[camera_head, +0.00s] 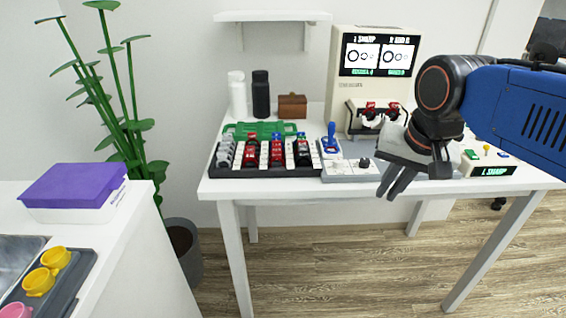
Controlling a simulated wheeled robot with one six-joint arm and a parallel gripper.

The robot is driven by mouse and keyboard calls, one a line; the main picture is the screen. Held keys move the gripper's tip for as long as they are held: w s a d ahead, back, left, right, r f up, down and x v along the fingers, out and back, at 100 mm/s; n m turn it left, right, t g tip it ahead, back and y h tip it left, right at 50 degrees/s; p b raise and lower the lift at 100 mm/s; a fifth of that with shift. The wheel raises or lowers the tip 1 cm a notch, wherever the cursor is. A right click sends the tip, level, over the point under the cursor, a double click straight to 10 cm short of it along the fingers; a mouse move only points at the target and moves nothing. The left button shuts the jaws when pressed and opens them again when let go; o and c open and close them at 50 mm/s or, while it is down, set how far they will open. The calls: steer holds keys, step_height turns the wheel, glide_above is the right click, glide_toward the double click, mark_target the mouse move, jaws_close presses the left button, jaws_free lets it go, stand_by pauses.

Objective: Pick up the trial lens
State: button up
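A black tray (265,174) near the left of the white table holds small upright pieces in rows, some red with dark tops and some grey or dark. They look like trial lenses, such as the red one (276,152), but I cannot tell which one the task means. My gripper (387,193) hangs in front of the table's middle right, fingers pointing down and slightly left. A narrow gap shows between its two dark fingers, with nothing between them. It is well to the right of the tray and apart from it.
A grey box with a black knob (365,163) and a blue-handled stand (331,140) sit right of the tray. A beige machine with a screen (375,52) stands behind. Bottles (261,95), a brown box (292,106) and a green frame (240,129) are behind the tray.

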steer(key=w+a+r+m+g, duration=0.2)
steer(key=w+a+r+m, duration=0.4)
steer(key=w+a+r, duration=0.4)
step_height(320, 180, up, 9)
steer(key=m+g, duration=0.2)
steer(key=m, duration=0.6)
glide_above(277, 152)
steer(key=shift+h, duration=0.3)
step_height(277, 152, down, 18)
steer(key=shift+w+r, duration=0.1)
steer(key=shift+r, duration=0.1)
jaws_close()
